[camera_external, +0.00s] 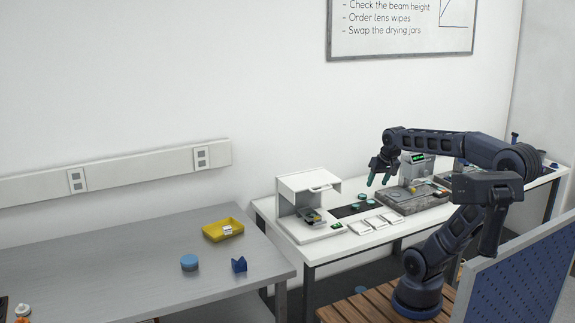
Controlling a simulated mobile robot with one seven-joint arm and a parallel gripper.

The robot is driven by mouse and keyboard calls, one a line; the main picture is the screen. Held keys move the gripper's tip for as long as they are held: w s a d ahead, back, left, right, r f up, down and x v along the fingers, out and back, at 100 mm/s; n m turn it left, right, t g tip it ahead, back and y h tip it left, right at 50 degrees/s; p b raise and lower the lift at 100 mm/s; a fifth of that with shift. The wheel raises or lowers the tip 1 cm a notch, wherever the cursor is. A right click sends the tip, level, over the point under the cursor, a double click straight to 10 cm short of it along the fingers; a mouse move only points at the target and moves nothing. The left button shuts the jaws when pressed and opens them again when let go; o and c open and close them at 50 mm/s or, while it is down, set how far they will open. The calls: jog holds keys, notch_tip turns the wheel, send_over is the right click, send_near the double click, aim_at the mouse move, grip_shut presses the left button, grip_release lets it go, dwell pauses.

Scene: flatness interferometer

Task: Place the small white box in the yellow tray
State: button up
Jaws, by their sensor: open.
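The yellow tray (209,234) sits on the grey metal table at the left, near the wall. A small white patch (227,230) shows at its front right; I cannot tell whether it is a label or a box inside. Several small flat white pieces, one of them here (360,228), lie in a row at the front edge of the white bench; I cannot tell which is the small white box. My gripper (378,181) is open and empty, with teal fingertips pointing down above the white bench, apart from everything below.
A white hooded instrument (309,183) stands at the bench's left end, left of my gripper. A grey stone-like plate (412,198) lies right of it. A blue cylinder (189,262) and dark blue block (239,265) stand on the metal table (110,270), whose middle is largely clear.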

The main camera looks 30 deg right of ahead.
jog(key=s+d+f+n, duration=0.1)
jog(key=s+f, duration=0.2)
jog(key=s, duration=0.2)
jog(key=shift+s+d+f+n+t, duration=0.2)
jog(key=shift+d+f+n+t, duration=0.05)
jog(key=shift+n+t, duration=0.05)
jog(key=shift+o, duration=0.5)
jog(key=shift+w+r, duration=0.1)
dwell(1.3)
jog(key=w+a+r+n+g, duration=0.15)
jog(key=w+a, duration=0.25)
jog(key=w, duration=0.4)
jog(key=w+a+r+n, duration=0.3)
jog(key=w+a, duration=0.1)
jog(key=w, duration=0.4)
jog(key=w+a+r+n, duration=0.2)
jog(key=w+a+n, duration=0.15)
jog(key=w, duration=0.45)
jog(key=n+g, duration=0.3)
jog(key=n, duration=0.7)
send_over(227, 227)
notch_tip(227, 227, down, 22)
jog(key=shift+s+f, duration=0.15)
jog(key=shift+f, duration=5.15)
